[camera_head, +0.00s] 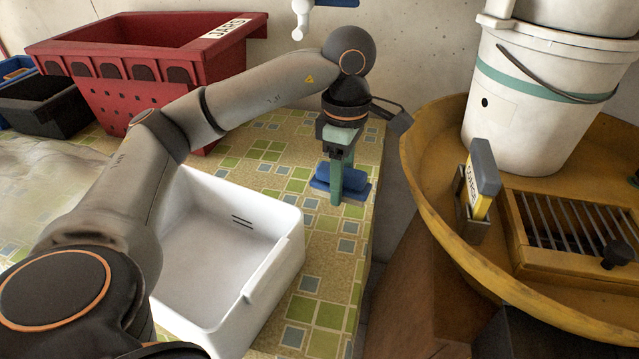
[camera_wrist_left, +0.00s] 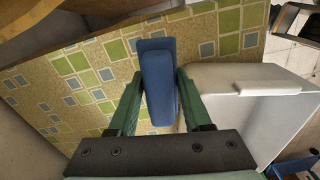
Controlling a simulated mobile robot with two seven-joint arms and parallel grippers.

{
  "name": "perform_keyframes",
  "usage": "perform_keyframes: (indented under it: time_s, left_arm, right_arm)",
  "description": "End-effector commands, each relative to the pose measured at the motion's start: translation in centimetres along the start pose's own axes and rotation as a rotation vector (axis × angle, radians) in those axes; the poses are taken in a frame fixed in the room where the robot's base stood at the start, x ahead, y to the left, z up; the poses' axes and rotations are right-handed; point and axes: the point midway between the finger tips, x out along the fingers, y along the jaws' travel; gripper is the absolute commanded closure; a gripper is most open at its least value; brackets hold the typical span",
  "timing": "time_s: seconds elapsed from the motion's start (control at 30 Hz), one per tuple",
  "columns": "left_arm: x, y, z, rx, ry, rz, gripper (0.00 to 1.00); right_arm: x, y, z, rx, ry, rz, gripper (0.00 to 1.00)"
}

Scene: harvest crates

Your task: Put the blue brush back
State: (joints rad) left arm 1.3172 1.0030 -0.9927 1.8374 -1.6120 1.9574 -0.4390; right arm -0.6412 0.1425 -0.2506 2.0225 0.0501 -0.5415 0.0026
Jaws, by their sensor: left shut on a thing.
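The blue brush (camera_head: 322,186) is at the far right part of the tiled table, close to its right edge. My left gripper (camera_head: 340,182) points down with its green fingers closed around the brush's middle. In the left wrist view the blue brush (camera_wrist_left: 158,62) lies lengthwise between the two fingers of my left gripper (camera_wrist_left: 160,76). I cannot tell whether the brush touches the table or hangs just above it. My right gripper is not in view.
A white open bin (camera_head: 272,262) stands empty on the tiled table (camera_head: 326,313). A red crate (camera_head: 120,90) labelled JARS and a dark crate (camera_head: 45,112) stand behind. Across a gap is a yellow round table (camera_head: 428,180) with a white bucket (camera_head: 520,110), a grey-yellow block (camera_head: 484,170) in a holder, and a slatted box.

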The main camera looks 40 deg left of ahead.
Motion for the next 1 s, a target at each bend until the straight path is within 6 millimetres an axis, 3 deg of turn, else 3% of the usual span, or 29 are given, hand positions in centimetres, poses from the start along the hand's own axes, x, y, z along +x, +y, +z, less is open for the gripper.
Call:
perform_keyframes:
  time_s: [0.5, 0.87, 1.0]
  left_arm:
    - [0.2, 0.7, -0.7, -0.062, -0.003, -0.001, 1.0]
    - [3.9, 7.1, -5.6, -0.064, -0.003, -0.002, 1.0]
    - [6.6, 8.9, -7.0, -0.06, -0.001, -0.003, 1.0]
  right_arm:
    - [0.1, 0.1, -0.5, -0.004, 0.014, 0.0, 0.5]
    - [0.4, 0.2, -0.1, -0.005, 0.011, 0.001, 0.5]
    - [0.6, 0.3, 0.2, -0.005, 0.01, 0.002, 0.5]
